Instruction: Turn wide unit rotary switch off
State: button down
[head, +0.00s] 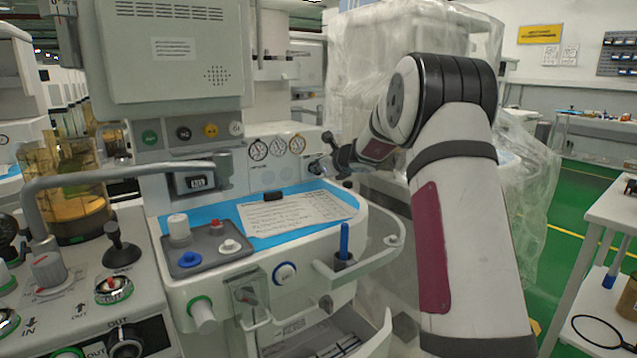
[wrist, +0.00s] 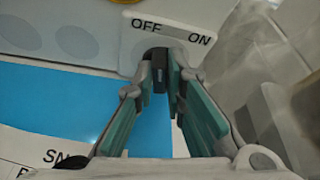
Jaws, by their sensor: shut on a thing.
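The rotary switch (wrist: 160,79) of the wide unit shows in the wrist view as a dark knob in front of a pale plate marked OFF on the left and ON on the right (wrist: 172,32). My gripper (wrist: 161,66) is shut on this knob, with one finger on each side. The fingers hide most of the knob, and I cannot tell which mark it points to. In the head view my gripper (head: 322,158) is at the right end of the unit's front panel (head: 266,172), to the right of the round gauges.
Below the panel is a blue work surface (head: 205,217) with a printed sheet (head: 295,213) and a small black object (head: 273,196). A blue pen (head: 344,240) stands upright at the front right corner. Clear plastic sheeting (head: 420,35) hangs behind my arm.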

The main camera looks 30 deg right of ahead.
jog(key=shift+a+f+n+h+b, duration=0.25)
jog(key=shift+n+h+b, duration=0.5)
jog(key=shift+b, duration=2.3)
jog(key=shift+n+b, duration=0.55)
jog(key=shift+b, duration=0.5)
jog(key=shift+r+h+b, duration=0.1)
jog(key=shift+h+b, duration=0.15)
jog(key=shift+b, duration=0.25)
jog(key=c, duration=1.6)
grip_release()
jog(key=shift+c, duration=0.2)
jog(key=v, duration=1.2)
jog(key=shift+d+f, duration=0.1)
jog(key=shift+f, duration=0.15)
